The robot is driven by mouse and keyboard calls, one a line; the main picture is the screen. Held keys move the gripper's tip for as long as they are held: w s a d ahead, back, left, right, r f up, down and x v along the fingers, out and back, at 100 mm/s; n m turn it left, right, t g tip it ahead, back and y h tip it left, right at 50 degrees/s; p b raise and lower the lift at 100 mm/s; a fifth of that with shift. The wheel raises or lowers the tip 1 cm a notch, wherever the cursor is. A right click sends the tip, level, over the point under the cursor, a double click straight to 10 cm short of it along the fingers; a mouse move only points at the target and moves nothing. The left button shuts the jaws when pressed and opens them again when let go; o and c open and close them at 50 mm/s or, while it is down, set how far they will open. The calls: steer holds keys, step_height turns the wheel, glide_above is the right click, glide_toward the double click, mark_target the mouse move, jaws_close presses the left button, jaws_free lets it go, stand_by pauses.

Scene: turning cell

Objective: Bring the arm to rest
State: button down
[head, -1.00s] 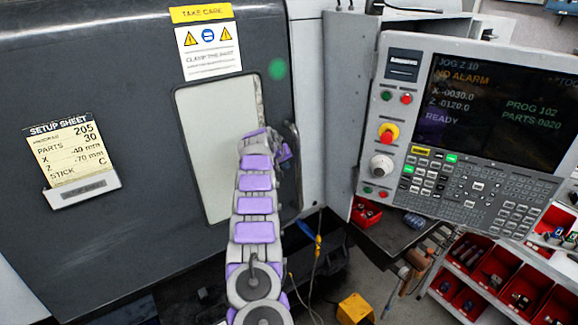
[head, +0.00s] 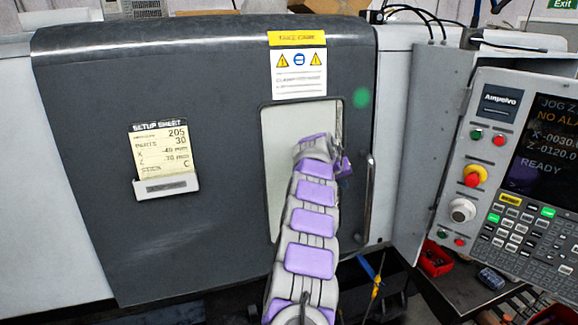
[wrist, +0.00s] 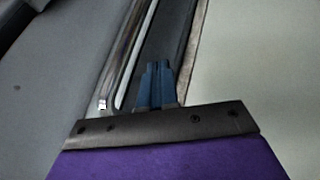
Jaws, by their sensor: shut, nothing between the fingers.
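My arm reaches up and forward in the head view, in front of the door's pale window. My gripper (wrist: 157,68) shows in the wrist view as two blue fingers held together, with nothing between them. In the head view, the end of my arm hides most of the gripper. In the wrist view, the fingers point along the dark strip between the shiny door handle (wrist: 130,55) and the pale window (wrist: 255,75). I cannot tell whether they touch the door.
The dark machine door (head: 90,130) carries a setup sheet (head: 160,150), a warning label (head: 298,72) and an upright handle (head: 369,200). The control panel (head: 485,150) stands at the right. A red bin (head: 436,260) sits below it.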

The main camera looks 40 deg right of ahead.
steer(key=w+a+f+n+t+y+b, duration=0.1)
steer(key=w+a+y+b, duration=0.1)
steer(key=a, duration=0.6)
steer(key=w+a+f+n+t+y+b, duration=0.1)
steer(key=w+a+n+b, duration=0.15)
steer(key=a, duration=0.55)
steer(key=s+a+f+n+y+b, duration=0.1)
steer(key=s+a+y+b, duration=0.15)
steer(key=a, duration=0.95)
steer(key=s+a+n+y+b, duration=0.1)
steer(key=s+a+b, duration=0.15)
steer(key=a, duration=0.85)
steer(key=s+a+f+n+g+b, duration=0.1)
steer(key=s+a+f+b, duration=0.15)
steer(key=s+a, duration=0.45)
steer(key=s+a+f+n+g+b, duration=0.1)
steer(key=s+a+f+b, duration=0.2)
steer(key=s, duration=0.6)
steer(key=s+a+f+g+b, duration=0.1)
steer(key=s+a+f, duration=0.1)
steer(key=s, duration=0.5)
steer(key=s+a+f+g+b, duration=0.1)
steer(key=s+a+f, duration=0.2)
steer(key=s+f, duration=0.2)
steer(key=s+a+f+b, duration=0.1)
steer(key=s+a+f, duration=0.1)
steer(key=s, duration=0.8)
steer(key=shift+s+a+f+g+y, duration=0.15)
steer(key=shift+f+g+y, duration=0.3)
steer(key=shift+f, duration=0.4)
